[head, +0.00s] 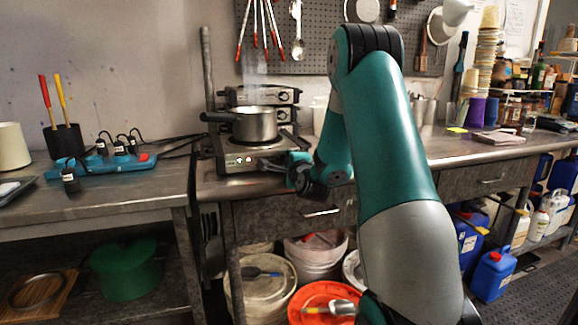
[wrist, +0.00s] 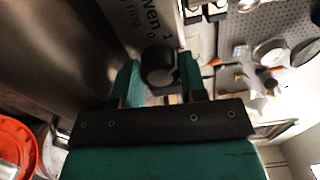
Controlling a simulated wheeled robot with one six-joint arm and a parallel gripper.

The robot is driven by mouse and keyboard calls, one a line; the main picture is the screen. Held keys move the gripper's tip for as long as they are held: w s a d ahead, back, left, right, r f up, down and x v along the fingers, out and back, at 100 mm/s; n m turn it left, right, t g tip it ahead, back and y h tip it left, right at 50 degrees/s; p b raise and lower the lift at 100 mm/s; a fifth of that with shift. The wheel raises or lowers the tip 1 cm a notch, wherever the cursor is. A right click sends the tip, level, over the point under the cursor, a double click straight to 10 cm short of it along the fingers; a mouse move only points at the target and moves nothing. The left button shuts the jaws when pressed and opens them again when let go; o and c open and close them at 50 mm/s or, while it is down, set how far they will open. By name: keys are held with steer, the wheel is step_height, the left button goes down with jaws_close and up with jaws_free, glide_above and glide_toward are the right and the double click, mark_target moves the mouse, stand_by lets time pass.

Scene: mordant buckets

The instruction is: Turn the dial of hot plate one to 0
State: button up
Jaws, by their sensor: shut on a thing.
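Hot plate one (head: 229,163) stands at the front of the metal bench in the head view, its front panel showing small red and white lights. In the wrist view its pale panel (wrist: 150,17) carries partly cut-off lettering with a "1" and a "0". The dark round dial (wrist: 158,66) stands out from this panel. My gripper (wrist: 160,78) has one green finger on each side of the dial and is shut on it. In the head view my gripper (head: 288,171) is at the panel's right side, and the dial is hidden. The dial's pointer position cannot be read.
A steel pot (head: 257,125) with a dark handle sits on the hot plate. More hot plates (head: 262,96) stand behind it. A teal power strip (head: 112,163) with plugs lies on the left table. Buckets (head: 262,285) stand under the bench.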

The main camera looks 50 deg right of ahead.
steer(key=n, duration=0.1)
steer(key=n+b, duration=0.2)
steer(key=shift+a+f+n, duration=0.1)
steer(key=shift+f+n, duration=0.15)
steer(key=shift+n, duration=0.15)
steer(key=n+b, duration=0.3)
steer(key=shift+n, duration=0.3)
steer(key=shift+n+b, duration=2.1)
steer(key=shift+n, duration=0.5)
steer(key=shift+r, duration=0.1)
steer(key=o, duration=0.9)
steer(key=b+v, duration=0.7)
steer(key=v, duration=1)
steer(key=shift+s+b, duration=0.25)
steer(key=shift+b, duration=0.15)
